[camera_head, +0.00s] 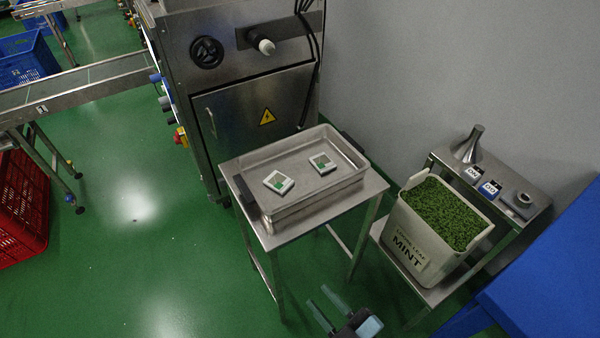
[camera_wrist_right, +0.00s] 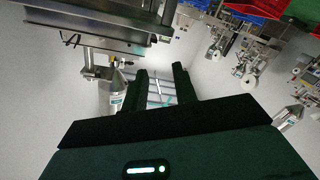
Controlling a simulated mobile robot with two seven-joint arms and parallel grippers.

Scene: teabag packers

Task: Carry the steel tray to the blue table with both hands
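The steel tray (camera_head: 318,189) rests flat on a small steel stand (camera_head: 292,232) in the middle of the head view. It has a dark handle at its left end, and a dark part shows at its far right end. Two small white-and-green packets (camera_head: 278,182) lie inside it, apart from each other. A blue surface, which looks like the blue table (camera_head: 555,285), fills the lower right corner, only partly in view. My right gripper (camera_head: 327,297) is low in the head view, in front of the stand, open and empty. Its parted fingers also show in the wrist view (camera_wrist_right: 161,78). My left gripper is out of view.
A steel machine (camera_head: 230,70) stands behind the stand. A mint bin (camera_head: 420,262) and a shelf (camera_head: 535,200) with a funnel stand between stand and blue table. A conveyor (camera_head: 80,90) and red crate (camera_head: 22,215) are at left. Green floor is open left of the stand.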

